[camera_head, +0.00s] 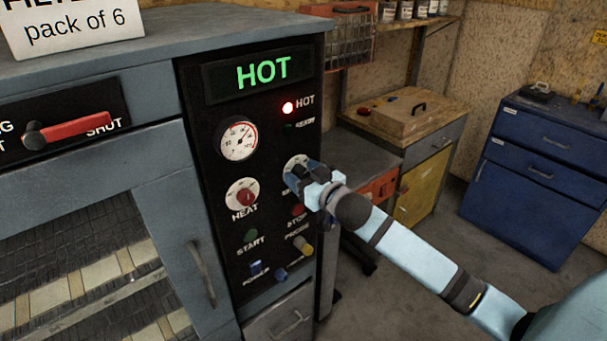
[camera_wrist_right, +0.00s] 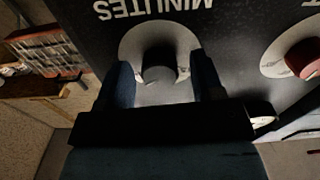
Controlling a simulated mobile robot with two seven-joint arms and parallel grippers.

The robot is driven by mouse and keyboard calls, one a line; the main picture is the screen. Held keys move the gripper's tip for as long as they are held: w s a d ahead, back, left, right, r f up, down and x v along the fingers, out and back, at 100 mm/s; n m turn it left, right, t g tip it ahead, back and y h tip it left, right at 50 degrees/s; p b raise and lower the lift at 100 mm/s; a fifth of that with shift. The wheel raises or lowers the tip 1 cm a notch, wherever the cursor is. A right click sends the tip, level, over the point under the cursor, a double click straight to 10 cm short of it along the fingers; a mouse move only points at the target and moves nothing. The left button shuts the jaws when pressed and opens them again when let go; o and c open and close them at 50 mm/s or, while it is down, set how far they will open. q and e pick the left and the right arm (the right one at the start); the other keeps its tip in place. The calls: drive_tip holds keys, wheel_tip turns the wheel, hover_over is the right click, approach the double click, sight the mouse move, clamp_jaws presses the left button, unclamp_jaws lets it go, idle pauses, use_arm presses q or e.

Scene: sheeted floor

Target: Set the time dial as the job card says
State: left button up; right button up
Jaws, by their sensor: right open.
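The time dial (camera_head: 292,162) is a round white plate on the black control panel, mostly hidden by my right gripper in the head view. In the right wrist view its grey knob (camera_wrist_right: 159,70) sits on the pale plate, beside upside-down "MINUTES" lettering. My right gripper (camera_head: 301,173) is open, with one finger on each side of the knob; I cannot tell whether they touch it. A white card (camera_head: 75,30) on the cabinet top reads "pack of 6", its upper line cut off. I cannot tell whether it is the job card. My left gripper is out of view.
The panel also carries a lit "HOT" display (camera_head: 262,72), a gauge (camera_head: 238,140), a red heat knob (camera_head: 246,196), a start button (camera_head: 250,236) and a stop button (camera_head: 298,210) close below my gripper. A red lever (camera_head: 75,129) is at left. Floor at right is free.

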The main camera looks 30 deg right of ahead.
drive_tip(key=c, duration=0.9)
drive_tip(key=shift+c, duration=0.2)
